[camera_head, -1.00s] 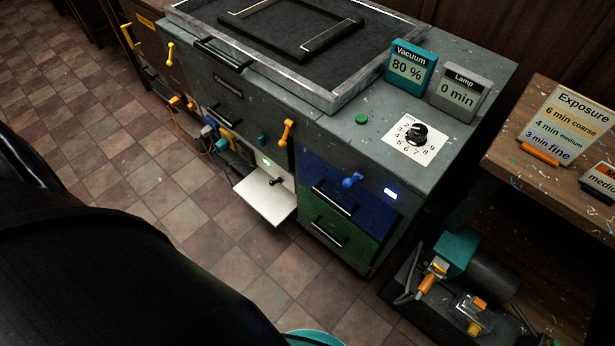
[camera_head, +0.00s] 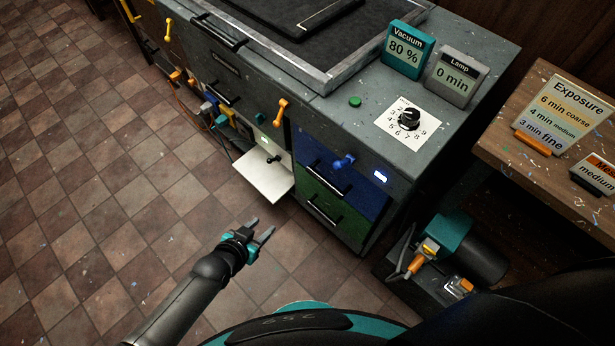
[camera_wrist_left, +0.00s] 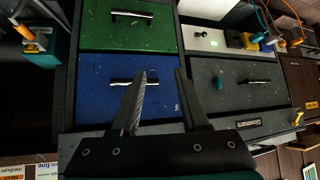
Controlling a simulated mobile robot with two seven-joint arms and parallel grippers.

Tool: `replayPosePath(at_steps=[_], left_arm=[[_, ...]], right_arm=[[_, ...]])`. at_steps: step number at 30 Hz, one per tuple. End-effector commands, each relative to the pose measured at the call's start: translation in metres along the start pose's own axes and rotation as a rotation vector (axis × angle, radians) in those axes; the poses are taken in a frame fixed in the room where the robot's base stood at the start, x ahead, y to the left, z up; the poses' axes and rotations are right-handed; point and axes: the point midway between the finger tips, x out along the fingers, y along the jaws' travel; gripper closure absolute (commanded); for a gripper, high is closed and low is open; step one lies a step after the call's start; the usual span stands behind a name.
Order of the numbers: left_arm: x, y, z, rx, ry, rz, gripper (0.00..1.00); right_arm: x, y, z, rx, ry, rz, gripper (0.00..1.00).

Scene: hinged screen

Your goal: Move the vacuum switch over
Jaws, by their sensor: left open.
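I cannot tell for certain which control is the vacuum switch. A teal and dark motor unit (camera_head: 455,240) stands on the floor right of the cabinet, with an orange-handled lever (camera_head: 417,262) on its front. A small black lever (camera_head: 272,159) sits in the cabinet's open white compartment. The vacuum sign (camera_head: 404,48) reads 80 %. My left gripper (camera_head: 264,230) is open and empty, over the floor in front of the cabinet, apart from it. In the left wrist view its fingers (camera_wrist_left: 160,74) are spread before the blue drawer. My right gripper is out of view.
A white flap (camera_head: 262,180) hangs open left of the blue drawer (camera_head: 325,170) and green drawer (camera_head: 335,215). A wooden table (camera_head: 510,130) stands at right. The tiled floor at left is clear.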

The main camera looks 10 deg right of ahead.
Motion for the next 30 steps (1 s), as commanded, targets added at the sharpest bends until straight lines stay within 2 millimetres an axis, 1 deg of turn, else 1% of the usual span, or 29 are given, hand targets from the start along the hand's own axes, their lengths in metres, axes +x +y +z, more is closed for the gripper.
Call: replayPosePath(at_steps=[1, 3, 6, 9, 13, 17, 23, 30], left_arm=[[-0.006, 0.009, -0.043, 0.041, 0.079, 0.040, 0.55], [-0.017, 0.028, -0.089, 0.081, 0.169, 0.101, 0.55], [-0.036, 0.055, -0.135, 0.125, 0.266, 0.181, 0.55], [-0.052, 0.076, -0.164, 0.151, 0.329, 0.242, 0.55], [-0.065, 0.092, -0.181, 0.168, 0.371, 0.286, 0.55], [-0.063, 0.098, -0.186, 0.170, 0.381, 0.298, 0.55], [-0.040, 0.105, -0.193, 0.169, 0.384, 0.296, 0.55], [-0.007, 0.116, -0.204, 0.168, 0.382, 0.296, 0.55]], right_arm=[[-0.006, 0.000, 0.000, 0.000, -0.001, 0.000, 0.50], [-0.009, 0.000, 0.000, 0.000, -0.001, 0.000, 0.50], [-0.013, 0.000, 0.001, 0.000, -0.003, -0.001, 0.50], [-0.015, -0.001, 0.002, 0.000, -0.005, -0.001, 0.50], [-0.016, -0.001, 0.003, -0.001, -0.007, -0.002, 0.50], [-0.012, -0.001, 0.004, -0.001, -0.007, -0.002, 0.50], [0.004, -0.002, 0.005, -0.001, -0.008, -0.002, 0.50], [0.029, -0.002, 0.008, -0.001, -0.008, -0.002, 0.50]])
